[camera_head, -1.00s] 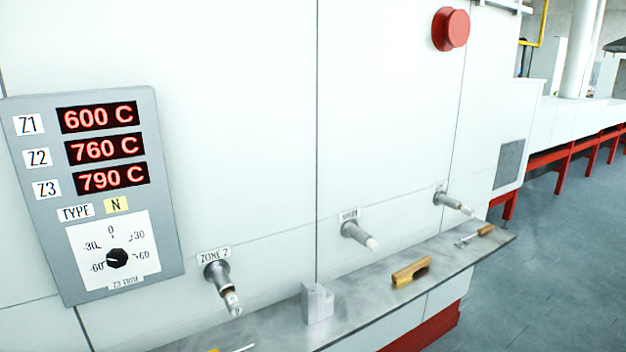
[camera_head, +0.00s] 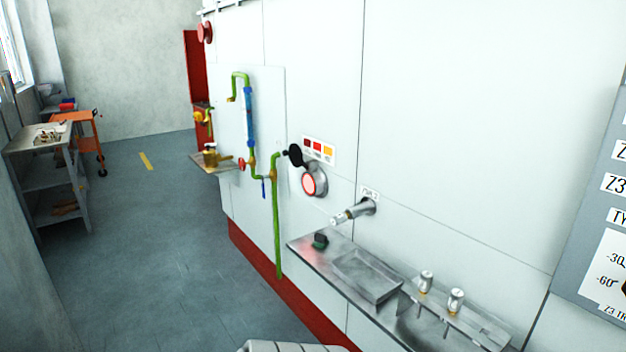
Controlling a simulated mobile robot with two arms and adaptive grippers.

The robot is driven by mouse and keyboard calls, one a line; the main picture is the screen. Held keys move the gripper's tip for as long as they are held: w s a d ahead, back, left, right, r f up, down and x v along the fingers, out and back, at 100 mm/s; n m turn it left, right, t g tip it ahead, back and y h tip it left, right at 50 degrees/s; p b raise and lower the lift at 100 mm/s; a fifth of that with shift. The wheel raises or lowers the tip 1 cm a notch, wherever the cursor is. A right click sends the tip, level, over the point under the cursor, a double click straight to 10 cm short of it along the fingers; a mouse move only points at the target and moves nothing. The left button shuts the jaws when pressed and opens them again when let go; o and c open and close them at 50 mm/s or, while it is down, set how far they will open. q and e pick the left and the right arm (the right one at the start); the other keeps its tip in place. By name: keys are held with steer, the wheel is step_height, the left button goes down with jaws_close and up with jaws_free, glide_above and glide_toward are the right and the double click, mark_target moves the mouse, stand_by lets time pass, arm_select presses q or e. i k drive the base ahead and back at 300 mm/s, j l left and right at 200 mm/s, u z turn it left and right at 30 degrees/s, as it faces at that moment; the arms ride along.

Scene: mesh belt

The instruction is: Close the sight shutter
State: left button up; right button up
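The sight port (camera_head: 309,184) is a round metal fitting on the white furnace wall, with a glowing red-orange face ringed in pale metal. A black round disc, apparently the sight shutter (camera_head: 296,155), sits at its upper left, swung aside. The glowing face is uncovered. A label with red, orange and yellow patches (camera_head: 319,150) is just above the port. Neither of my grippers is in view.
A green pipe (camera_head: 276,225) with valves runs down the wall left of the port. A steel shelf (camera_head: 312,254) below right carries a shallow tray (camera_head: 366,277) and metal fittings. A thermocouple (camera_head: 354,211) juts out above it. Open floor (camera_head: 165,230) lies left.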

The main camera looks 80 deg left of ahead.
mark_target(295, 154)
steer(key=j+u, duration=0.1)
steer(key=u, duration=2.05)
